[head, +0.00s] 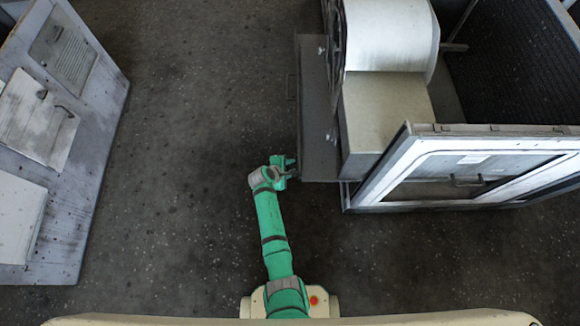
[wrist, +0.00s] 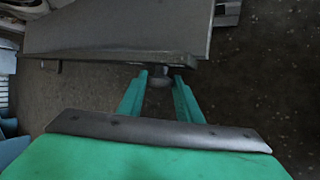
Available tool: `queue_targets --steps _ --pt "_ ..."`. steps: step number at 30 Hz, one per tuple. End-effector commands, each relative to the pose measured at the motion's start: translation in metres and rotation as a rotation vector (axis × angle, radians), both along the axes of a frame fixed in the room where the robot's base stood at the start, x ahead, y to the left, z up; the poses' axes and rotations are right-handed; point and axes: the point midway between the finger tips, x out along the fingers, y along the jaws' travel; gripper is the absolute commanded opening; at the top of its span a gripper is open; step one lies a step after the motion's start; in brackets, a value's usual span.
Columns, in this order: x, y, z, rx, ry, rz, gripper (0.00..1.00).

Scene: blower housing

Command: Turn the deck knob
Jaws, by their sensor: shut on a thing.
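The deck knob (wrist: 158,81) is a small dark rounded piece at the edge of the grey deck plate (wrist: 120,38) in the wrist view. My gripper (wrist: 161,76) has one green finger on each side of the knob and is shut on it. In the head view my gripper (head: 292,168) is at the lower left edge of the deck plate (head: 315,120). The knob cannot be made out there. How far the knob is turned cannot be told.
A white rounded blower housing (head: 390,38) and a beige box (head: 380,115) stand over the deck. A white-framed panel with a handle (head: 470,175) is to the right. A worn grey cabinet (head: 85,150) is at the left. The floor between is clear.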

Motion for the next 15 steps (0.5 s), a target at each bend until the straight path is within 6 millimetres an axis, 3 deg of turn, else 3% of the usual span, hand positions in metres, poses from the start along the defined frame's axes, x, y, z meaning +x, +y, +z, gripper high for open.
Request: queue_targets --steps 3,4,6,15 --pt "0.0017 -0.0007 0.0013 0.000 -0.004 -0.001 0.09" --pt "0.0017 -0.0008 0.0012 0.000 -0.004 -0.001 0.39" --pt "0.0016 -0.0014 0.0012 0.000 -0.003 -0.001 0.50" --pt "0.0005 -0.0019 0.0015 0.000 -0.001 -0.003 0.50"
